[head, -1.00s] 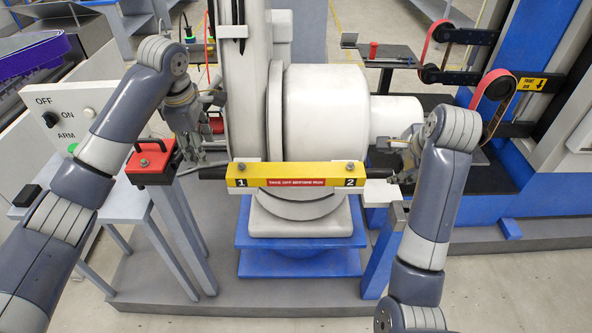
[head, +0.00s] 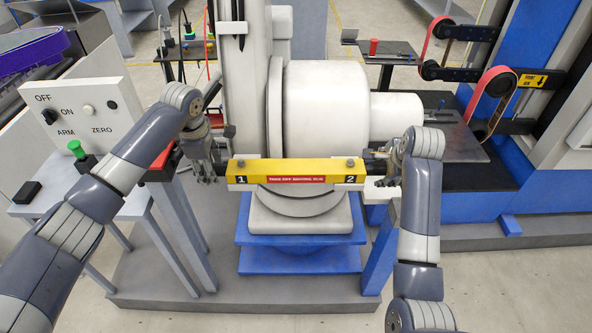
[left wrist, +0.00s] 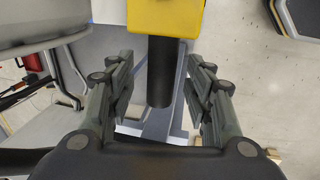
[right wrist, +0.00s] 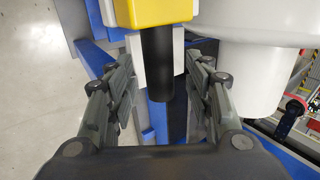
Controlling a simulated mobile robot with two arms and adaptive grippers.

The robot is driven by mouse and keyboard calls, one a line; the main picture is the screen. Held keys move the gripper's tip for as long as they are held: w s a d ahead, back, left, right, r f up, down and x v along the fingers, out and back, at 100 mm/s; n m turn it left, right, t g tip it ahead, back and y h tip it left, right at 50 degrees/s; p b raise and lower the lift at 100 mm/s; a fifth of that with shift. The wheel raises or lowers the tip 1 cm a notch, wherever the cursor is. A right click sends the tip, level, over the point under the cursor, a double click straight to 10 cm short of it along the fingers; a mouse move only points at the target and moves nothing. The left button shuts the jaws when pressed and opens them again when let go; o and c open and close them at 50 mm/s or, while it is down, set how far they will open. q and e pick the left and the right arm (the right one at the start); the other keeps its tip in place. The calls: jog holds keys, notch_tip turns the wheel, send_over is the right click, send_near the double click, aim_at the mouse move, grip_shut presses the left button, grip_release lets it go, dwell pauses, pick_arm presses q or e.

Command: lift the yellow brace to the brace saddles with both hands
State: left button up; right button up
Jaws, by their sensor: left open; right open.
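The yellow brace (head: 295,166) lies level across the front of the white machine, with a red label and the marks 1 and 2. It has a black bar handle at each end. My left gripper (head: 205,172) is open at the brace's left end; in the left wrist view the left handle (left wrist: 160,75) stands between its fingers, apart from both. My right gripper (head: 383,166) is open at the right end; in the right wrist view the right handle (right wrist: 157,65) is between its fingers, also apart from them. I cannot make out the brace saddles for certain.
The white round machine body (head: 325,105) stands right behind the brace. A blue post (head: 384,240) stands below my right gripper.

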pick_arm(q)
grip_shut()
pick_arm(e)
grip_shut()
